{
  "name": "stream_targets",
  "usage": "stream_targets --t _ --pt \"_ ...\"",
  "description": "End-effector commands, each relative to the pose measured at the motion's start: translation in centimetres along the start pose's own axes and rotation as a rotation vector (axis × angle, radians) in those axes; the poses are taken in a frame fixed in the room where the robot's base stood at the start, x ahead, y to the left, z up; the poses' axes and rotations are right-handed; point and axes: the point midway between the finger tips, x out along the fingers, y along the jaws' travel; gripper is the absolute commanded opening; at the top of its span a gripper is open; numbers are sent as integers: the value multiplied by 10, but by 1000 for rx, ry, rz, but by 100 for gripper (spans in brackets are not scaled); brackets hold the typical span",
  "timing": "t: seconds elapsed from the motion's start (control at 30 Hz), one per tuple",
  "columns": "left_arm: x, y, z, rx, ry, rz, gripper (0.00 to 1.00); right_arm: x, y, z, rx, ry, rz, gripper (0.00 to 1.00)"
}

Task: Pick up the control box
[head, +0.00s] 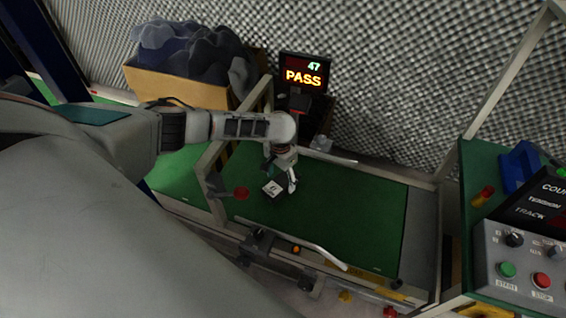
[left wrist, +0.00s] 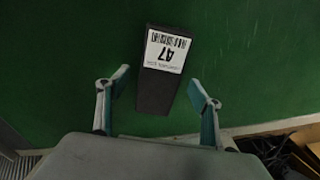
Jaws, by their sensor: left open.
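The control box (left wrist: 163,90) is a dark, oblong block with a white label printed 47 and a barcode. It lies on the green belt (left wrist: 60,70). In the head view its white label (head: 272,188) shows just below my left gripper (head: 284,177), and the rest of it is partly hidden. In the left wrist view my left gripper (left wrist: 160,82) is open, with one finger on each side of the box's near part. Gaps show between both fingers and the box. My right gripper is not in view.
A button panel (head: 525,260) is at the right. Metal rails (head: 300,245) edge the belt, whose right part is clear.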

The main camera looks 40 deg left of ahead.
Motion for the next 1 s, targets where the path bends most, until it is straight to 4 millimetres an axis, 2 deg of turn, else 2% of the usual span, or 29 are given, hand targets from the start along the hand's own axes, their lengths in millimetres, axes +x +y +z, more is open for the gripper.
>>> stream_targets --t 0.03,0.13,0.43,0.6,0.63,0.67,0.7,1.0 --pt "18 0 4 1 -12 2 65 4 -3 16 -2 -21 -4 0" --pt "29 0 4 1 -10 1 65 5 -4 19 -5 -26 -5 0" --pt "26 0 0 0 0 0 65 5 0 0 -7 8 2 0" --pt "26 0 0 0 0 0 21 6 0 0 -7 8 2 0" --pt "26 0 0 0 -1 0 15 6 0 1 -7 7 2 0" --pt "26 0 0 0 -1 0 15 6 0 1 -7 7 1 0" --pt "26 0 0 0 0 0 10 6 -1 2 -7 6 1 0" --pt "23 0 0 0 0 0 10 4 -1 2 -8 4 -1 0"
